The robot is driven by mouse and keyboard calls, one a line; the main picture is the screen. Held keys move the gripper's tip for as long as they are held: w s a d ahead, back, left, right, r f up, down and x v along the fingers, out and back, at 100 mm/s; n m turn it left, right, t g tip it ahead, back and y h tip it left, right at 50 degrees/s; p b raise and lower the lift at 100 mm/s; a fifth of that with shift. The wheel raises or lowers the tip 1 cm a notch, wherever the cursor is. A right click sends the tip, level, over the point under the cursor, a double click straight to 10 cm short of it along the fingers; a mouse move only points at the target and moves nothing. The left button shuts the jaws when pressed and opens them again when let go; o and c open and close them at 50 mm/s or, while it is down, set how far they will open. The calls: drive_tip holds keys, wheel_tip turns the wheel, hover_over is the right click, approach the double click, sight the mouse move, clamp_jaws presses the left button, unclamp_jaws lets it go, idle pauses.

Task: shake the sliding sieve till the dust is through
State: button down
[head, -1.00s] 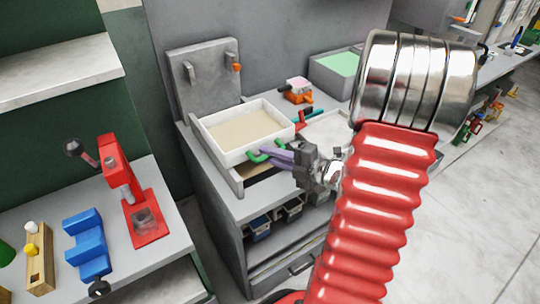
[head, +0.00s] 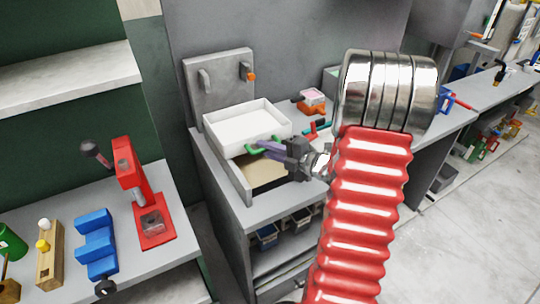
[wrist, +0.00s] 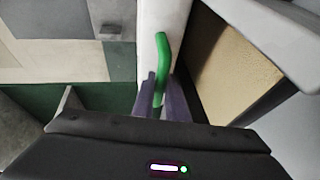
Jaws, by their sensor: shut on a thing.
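The sieve is a white open box (head: 229,147) with a green handle (head: 276,138) on its front side. It sits over a grey frame (head: 238,182), and its mesh looks white and bare. Tan dust (head: 262,172) lies in the frame beneath and in front of it; the dust also shows in the wrist view (wrist: 212,65). My gripper (head: 268,147) is shut on the green handle, its purple fingers on either side of it in the wrist view (wrist: 160,95). Part of the dust is hidden under the sieve.
A grey back plate with pegs (head: 220,85) stands behind the sieve. A red press (head: 140,195) and a blue block (head: 96,243) stand on the left bench, across a gap.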

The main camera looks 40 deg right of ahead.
drive_tip(key=shift+w+f, duration=0.1)
drive_tip(key=shift+f, duration=0.1)
drive_tip(key=c, duration=2.1)
unclamp_jaws()
drive_tip(key=shift+w, duration=0.1)
drive_tip(key=o, duration=0.3)
drive_tip(key=shift+r, duration=0.1)
drive_tip(key=shift+o, duration=0.2)
drive_tip(key=v, duration=1.4)
drive_tip(key=shift+w, duration=0.1)
